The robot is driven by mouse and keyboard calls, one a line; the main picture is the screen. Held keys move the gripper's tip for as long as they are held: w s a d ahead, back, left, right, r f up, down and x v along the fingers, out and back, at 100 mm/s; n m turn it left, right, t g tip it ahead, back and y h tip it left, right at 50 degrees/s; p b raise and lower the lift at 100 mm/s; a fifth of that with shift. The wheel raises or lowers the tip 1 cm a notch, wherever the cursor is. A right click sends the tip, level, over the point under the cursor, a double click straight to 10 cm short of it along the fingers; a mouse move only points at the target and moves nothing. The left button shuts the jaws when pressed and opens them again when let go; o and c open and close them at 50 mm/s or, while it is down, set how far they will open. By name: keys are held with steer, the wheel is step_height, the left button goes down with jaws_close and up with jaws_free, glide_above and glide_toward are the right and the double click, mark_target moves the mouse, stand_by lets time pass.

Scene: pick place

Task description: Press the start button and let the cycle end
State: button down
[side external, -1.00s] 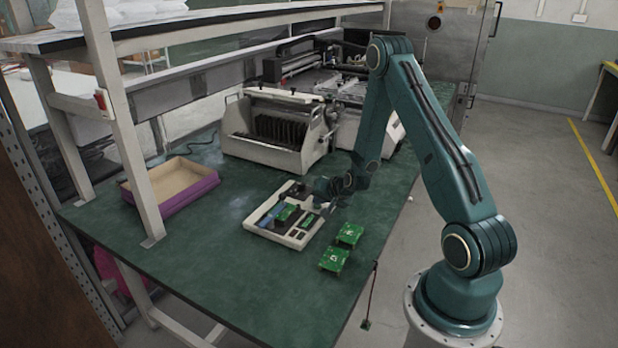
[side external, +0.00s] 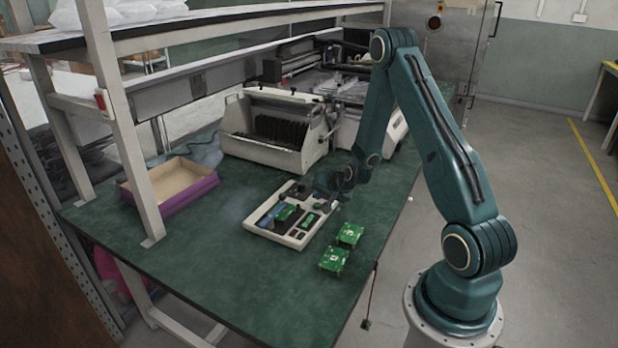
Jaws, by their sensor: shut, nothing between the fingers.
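A pale, flat device (side external: 262,229) lies on the green bench, with blue, dark and green parts on its top. A green circuit board (side external: 285,213) appears to sit in it. I cannot make out which part is the start button; it is too small to tell or hidden. My gripper (side external: 320,198) is shut and empty, just over the device's upper right end. The fingertips are small and dark here, and I cannot tell whether they touch the device.
Two green boards, one (side external: 349,235) behind the other (side external: 333,260), lie right of the device near the bench edge. A purple-sided tray (side external: 190,194) is at left. A grey machine (side external: 275,135) stands behind. The bench front is clear.

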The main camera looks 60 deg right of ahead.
mark_target(318, 210)
steer(key=shift+r, duration=2.3)
steer(key=s+a+r+n+g+y, duration=0.1)
steer(key=s+a+r+n+y, duration=0.15)
steer(key=a+r+n, duration=0.95)
steer(key=s+a+r+n+g, duration=0.1)
steer(key=s+a+r, duration=0.5)
steer(key=s+a, duration=0.2)
steer(key=s+a+r+y, duration=0.1)
steer(key=s+a+r, duration=0.6)
steer(key=s, duration=0.5)
steer(key=shift+s+a+n+g, duration=0.25)
steer(key=shift+a+n+g, duration=0.15)
